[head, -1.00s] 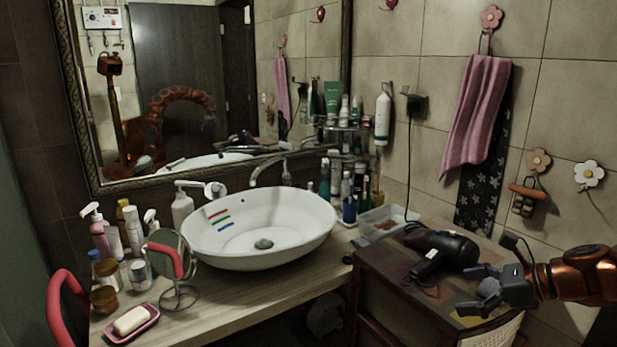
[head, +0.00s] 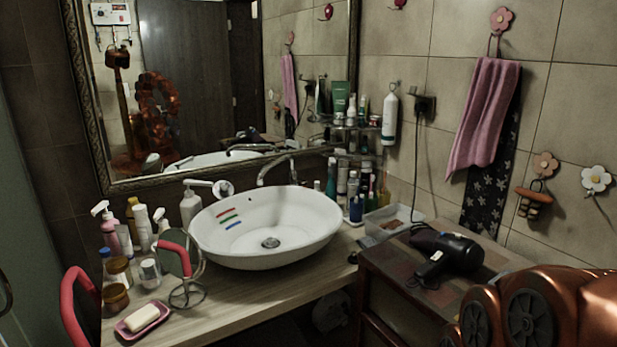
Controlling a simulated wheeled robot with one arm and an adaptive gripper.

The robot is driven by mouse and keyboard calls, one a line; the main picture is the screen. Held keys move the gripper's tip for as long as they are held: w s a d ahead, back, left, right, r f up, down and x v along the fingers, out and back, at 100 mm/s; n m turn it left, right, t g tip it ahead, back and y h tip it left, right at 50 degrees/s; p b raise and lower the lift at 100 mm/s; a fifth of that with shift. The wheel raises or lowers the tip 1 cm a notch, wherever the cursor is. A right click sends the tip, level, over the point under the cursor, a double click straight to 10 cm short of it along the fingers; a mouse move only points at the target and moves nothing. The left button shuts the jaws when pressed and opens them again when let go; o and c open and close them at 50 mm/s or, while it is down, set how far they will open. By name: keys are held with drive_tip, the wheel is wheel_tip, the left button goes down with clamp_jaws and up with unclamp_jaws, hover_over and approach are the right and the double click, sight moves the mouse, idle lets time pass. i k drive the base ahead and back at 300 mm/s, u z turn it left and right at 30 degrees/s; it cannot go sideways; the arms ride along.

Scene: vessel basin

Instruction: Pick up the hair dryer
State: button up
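The black hair dryer (head: 448,252) lies on top of the dark brown cabinet (head: 385,270) to the right of the basin. Its barrel points left and its handle reaches toward the front. A cord runs from it up to the wall socket (head: 424,104). My copper-coloured arm fills the lower right corner, in front of the cabinet. My gripper is out of view, so its state and its distance from the dryer do not show.
A white vessel basin (head: 265,250) stands on the wooden counter (head: 245,300). A clear plastic box (head: 393,222) and several bottles stand behind the dryer. A round mirror (head: 178,252), soap dish (head: 143,320) and bottles crowd the left. A pink towel (head: 484,115) hangs above.

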sight(463, 255)
drive_tip(key=z, duration=1.8)
drive_tip(key=i, duration=1.3)
drive_tip(key=u, duration=3.3)
